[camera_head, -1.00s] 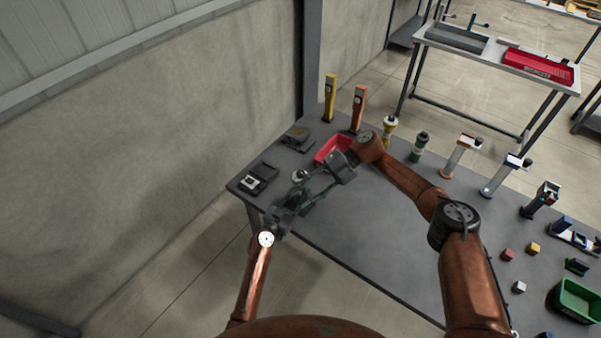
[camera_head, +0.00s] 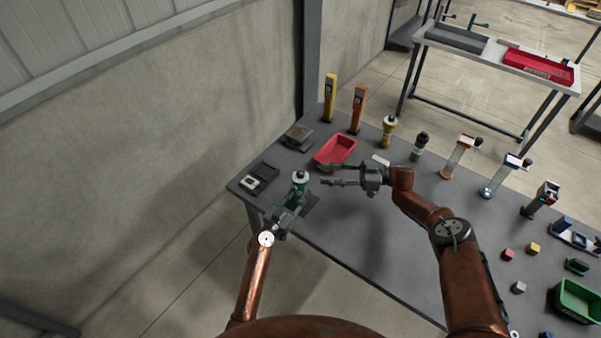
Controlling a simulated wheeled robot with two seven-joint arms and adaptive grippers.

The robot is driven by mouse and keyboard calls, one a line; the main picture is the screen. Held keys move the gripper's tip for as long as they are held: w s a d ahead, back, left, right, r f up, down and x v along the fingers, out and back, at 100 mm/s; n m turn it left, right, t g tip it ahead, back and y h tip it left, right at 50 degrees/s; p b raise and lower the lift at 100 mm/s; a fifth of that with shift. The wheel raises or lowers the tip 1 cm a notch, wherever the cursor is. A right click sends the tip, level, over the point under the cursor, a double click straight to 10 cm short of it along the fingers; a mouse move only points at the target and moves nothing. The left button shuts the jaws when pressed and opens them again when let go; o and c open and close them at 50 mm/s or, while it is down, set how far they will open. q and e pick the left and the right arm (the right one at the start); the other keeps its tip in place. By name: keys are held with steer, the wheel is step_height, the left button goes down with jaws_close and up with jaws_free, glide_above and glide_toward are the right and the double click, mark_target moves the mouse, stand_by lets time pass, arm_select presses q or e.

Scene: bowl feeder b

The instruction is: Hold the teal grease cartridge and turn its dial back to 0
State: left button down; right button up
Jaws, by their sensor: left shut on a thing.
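The teal grease cartridge (camera_head: 298,186) stands upright near the table's left end, with a pale top and a dark knob on it. Its dial setting is too small to read. My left gripper (camera_head: 294,200) is shut on the cartridge's lower body, reaching in from the front. My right gripper (camera_head: 326,175) is to the right of the cartridge, fingers pointing left towards it, spread apart and empty. A gap shows between the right fingertips and the cartridge.
A red bin (camera_head: 335,151) lies behind the cartridge. Dark devices (camera_head: 252,182) sit at the left edge. Yellow (camera_head: 329,98) and orange (camera_head: 357,108) upright tools, a yellow cartridge (camera_head: 388,132) and a green one (camera_head: 419,147) line the back. The table's front middle is clear.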

mark_target(301, 172)
steer(key=a, duration=0.9)
steer(key=shift+w+a, duration=0.25)
steer(key=shift+a, duration=0.15)
steer(key=shift+c, duration=0.5)
jaws_close()
